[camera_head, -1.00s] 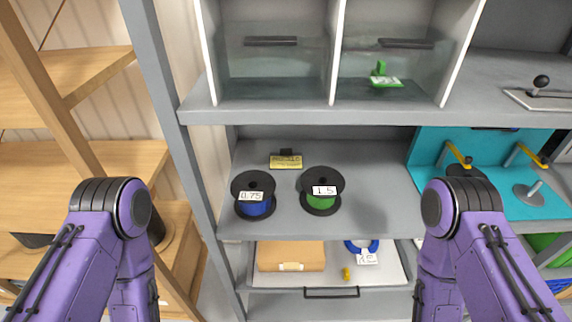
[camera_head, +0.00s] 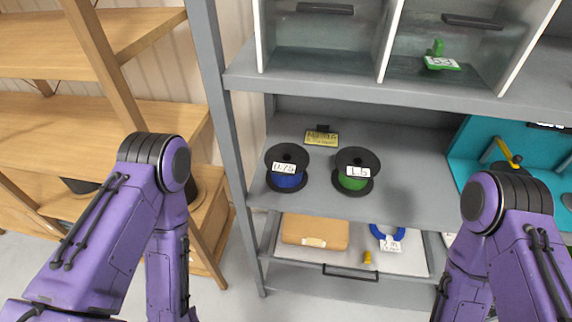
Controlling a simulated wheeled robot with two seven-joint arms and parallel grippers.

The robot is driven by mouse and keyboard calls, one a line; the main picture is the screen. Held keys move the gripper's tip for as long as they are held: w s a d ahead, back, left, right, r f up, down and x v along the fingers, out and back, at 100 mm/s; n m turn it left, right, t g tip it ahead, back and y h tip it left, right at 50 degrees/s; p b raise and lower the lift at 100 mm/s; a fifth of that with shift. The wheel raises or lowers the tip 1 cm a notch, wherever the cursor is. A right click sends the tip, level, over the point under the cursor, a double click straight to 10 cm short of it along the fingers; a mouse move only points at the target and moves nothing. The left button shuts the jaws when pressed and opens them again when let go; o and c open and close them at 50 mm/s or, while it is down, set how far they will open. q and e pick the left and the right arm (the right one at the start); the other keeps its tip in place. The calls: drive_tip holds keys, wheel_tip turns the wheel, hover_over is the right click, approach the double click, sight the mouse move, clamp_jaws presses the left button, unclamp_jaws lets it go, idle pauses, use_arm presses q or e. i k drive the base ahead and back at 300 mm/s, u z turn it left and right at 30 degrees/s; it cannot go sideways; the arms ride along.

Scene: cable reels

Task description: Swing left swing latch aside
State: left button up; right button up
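A yellow-handled swing latch (camera_head: 509,151) shows on the teal panel at the right of the head view. A second latch is not in the frame now, and my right arm covers part of the panel. Both my purple arms reach down along the left and right sides. Neither gripper is in view, as both lie below the frame edge.
A blue reel (camera_head: 287,181) and a green reel (camera_head: 352,183) stand on the grey middle shelf (camera_head: 410,190). Behind them is a yellow sign (camera_head: 321,138). Below, an open drawer (camera_head: 411,263) holds a cardboard box (camera_head: 315,231) and a blue cable coil (camera_head: 384,238). A grey post (camera_head: 226,130) stands at left.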

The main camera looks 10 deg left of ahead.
sight(514, 161)
drive_tip(key=z, duration=1.25)
